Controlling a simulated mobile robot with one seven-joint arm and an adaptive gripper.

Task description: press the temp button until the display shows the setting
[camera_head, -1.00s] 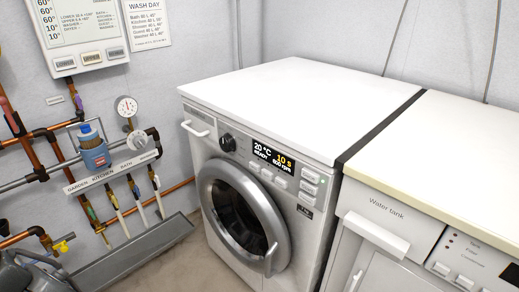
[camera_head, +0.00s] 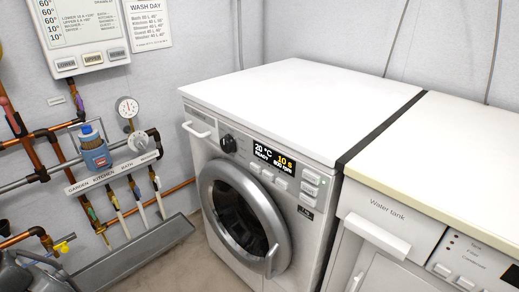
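The washing machine (camera_head: 232,210) stands in the middle of the view, white with a round grey door that is shut. Its display (camera_head: 273,156) is lit and reads 20 °C, READY, 10 s and 800 rpm, the last partly blurred. A row of small white buttons (camera_head: 267,175) sits just below the display; their labels are too small to read, so I cannot tell which is the temp button. A black knob (camera_head: 227,144) is left of the display. My gripper is not in view.
A dryer with a "Water tank" drawer (camera_head: 377,232) stands to the right. Pipes, a gauge (camera_head: 128,109) and a blue meter (camera_head: 95,153) are on the left wall, above a grey trough (camera_head: 130,262). A "Wash day" sheet (camera_head: 147,24) hangs behind. The machine's white top (camera_head: 300,100) is clear.

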